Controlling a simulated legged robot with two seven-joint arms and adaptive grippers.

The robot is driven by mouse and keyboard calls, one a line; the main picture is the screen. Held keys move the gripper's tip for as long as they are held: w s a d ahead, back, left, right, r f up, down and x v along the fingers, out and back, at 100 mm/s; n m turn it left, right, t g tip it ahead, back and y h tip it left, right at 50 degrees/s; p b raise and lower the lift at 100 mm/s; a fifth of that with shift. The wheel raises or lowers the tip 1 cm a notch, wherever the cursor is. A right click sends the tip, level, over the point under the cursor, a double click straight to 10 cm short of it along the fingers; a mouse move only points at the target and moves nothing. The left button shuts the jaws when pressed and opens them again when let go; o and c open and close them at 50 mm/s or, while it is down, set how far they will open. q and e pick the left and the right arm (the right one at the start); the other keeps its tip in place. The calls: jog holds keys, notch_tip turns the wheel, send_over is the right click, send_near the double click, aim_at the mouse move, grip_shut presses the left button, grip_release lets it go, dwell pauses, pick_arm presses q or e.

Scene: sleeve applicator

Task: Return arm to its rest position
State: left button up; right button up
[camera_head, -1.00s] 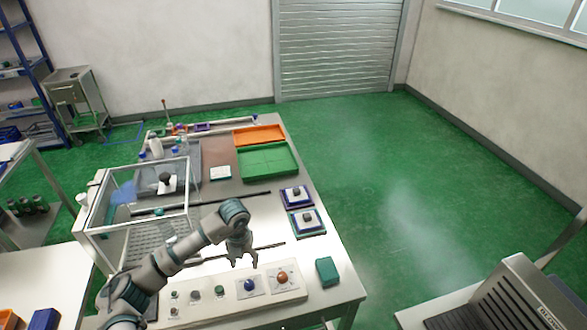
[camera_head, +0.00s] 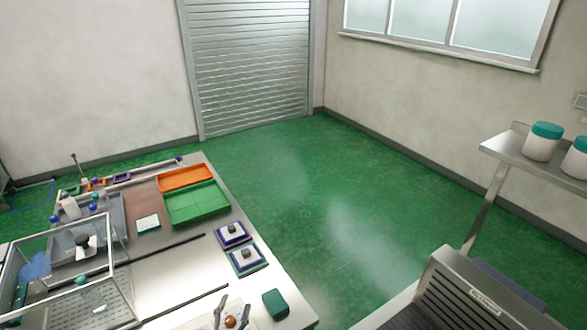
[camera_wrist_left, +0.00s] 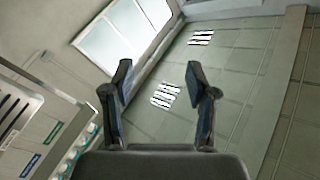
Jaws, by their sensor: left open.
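The rest of my left arm is out of that view. In the left wrist view my left gripper (camera_wrist_left: 160,85) has its two dark fingers spread apart with nothing between them. Behind them are a window (camera_wrist_left: 125,38), the ceiling and bright ceiling lights (camera_wrist_left: 165,95), so it points upward. My right gripper is not in view.
The steel table (camera_head: 180,262) holds a glass enclosure (camera_head: 118,255), a green tray (camera_head: 197,204), an orange tray (camera_head: 186,178), blue-edged pads (camera_head: 247,260) and a green block (camera_head: 275,304). An orange knob (camera_head: 231,321) shows between the fingertips. A grey machine (camera_head: 478,290) stands at right. Green floor lies between.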

pick_arm(q)
jog(key=s+a+f+n+g+y, duration=0.25)
jog(key=s+f+g, duration=0.2)
jog(key=f, duration=0.35)
jog(key=s+a+f+n+g+y, duration=0.2)
jog(key=s+a+f+n+g, duration=0.15)
jog(key=s+f, duration=0.35)
jog(key=s+f+g+h, duration=0.1)
jog(key=s+f+g, duration=0.3)
jog(key=s, duration=0.3)
jog(key=s+f+g, duration=0.4)
jog(key=s+f, duration=0.1)
jog(key=s, duration=0.3)
notch_tip(320, 180, down, 24)
jog(key=s+f+g, duration=0.1)
jog(key=s, duration=0.1)
jog(key=s+a+f+g, duration=0.1)
jog(key=s+f, duration=1.2)
jog(key=f, duration=0.2)
jog(key=shift+s+a, duration=0.3)
jog(key=shift+a, duration=0.1)
